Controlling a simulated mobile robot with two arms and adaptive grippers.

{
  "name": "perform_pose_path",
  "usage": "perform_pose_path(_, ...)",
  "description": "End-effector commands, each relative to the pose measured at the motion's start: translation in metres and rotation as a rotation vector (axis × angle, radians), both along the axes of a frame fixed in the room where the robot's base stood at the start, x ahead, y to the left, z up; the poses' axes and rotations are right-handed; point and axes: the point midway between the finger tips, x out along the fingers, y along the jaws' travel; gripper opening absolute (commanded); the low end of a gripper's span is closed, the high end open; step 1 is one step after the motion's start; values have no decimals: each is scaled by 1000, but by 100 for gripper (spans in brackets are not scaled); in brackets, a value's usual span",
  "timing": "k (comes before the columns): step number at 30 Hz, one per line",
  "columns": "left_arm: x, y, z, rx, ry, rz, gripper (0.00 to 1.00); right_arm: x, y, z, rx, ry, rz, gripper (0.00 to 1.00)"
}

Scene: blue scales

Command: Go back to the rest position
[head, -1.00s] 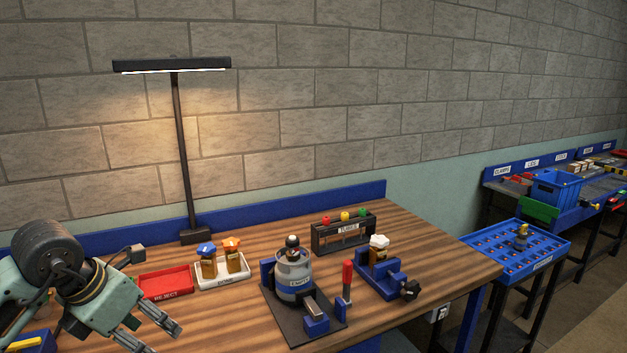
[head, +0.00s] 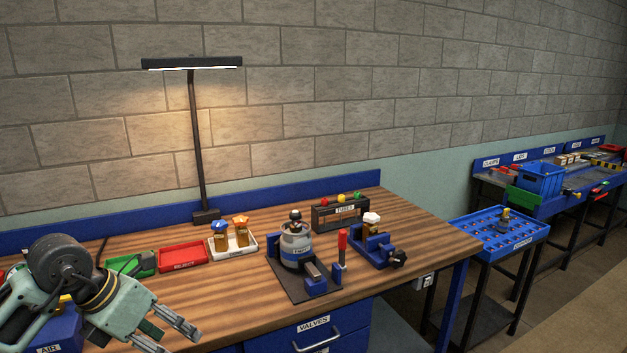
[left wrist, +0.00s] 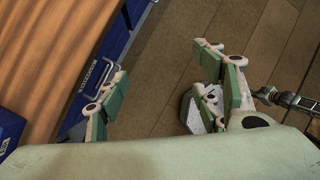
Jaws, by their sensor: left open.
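My left gripper (head: 165,332) is at the lower left in the head view, in front of the workbench (head: 230,285). Its two fingers are apart with nothing between them. In the left wrist view the gripper (left wrist: 160,95) also shows open and empty, with the floor below it and the bench edge to the left.
A blue compartment tray (head: 483,236) stands right. Floor (head: 560,285) is clear at far right.

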Motion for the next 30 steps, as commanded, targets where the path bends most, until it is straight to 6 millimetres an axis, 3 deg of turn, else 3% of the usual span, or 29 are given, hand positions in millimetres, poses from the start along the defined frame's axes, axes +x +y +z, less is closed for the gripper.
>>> perform_pose_path(9,11,-76,-42,-459,131,22,60,36,-1,2,1,-52,0,0)
perform_pose_path(14,28,-113,-67,-838,234,168,60,30,-2,1,0,-43,0,0)
perform_pose_path(16,42,-121,-88,-1050,293,311,60,23,-2,1,-1,-33,0,0)
perform_pose_path(17,50,-121,-102,-1147,321,399,60,20,-2,1,-1,-28,0,0)
perform_pose_path(20,71,-100,-168,-1432,403,771,60,11,-2,0,-2,-15,0,0)
perform_pose_path(23,72,-71,-236,-1569,443,1093,60,9,-3,0,-3,-11,0,0)
perform_pose_path(26,53,-47,-307,-1628,477,1386,60,10,-2,0,-2,-13,1,0)
perform_pose_path(30,6,-20,-399,-1632,507,1764,60,13,-2,1,-2,-18,1,0)
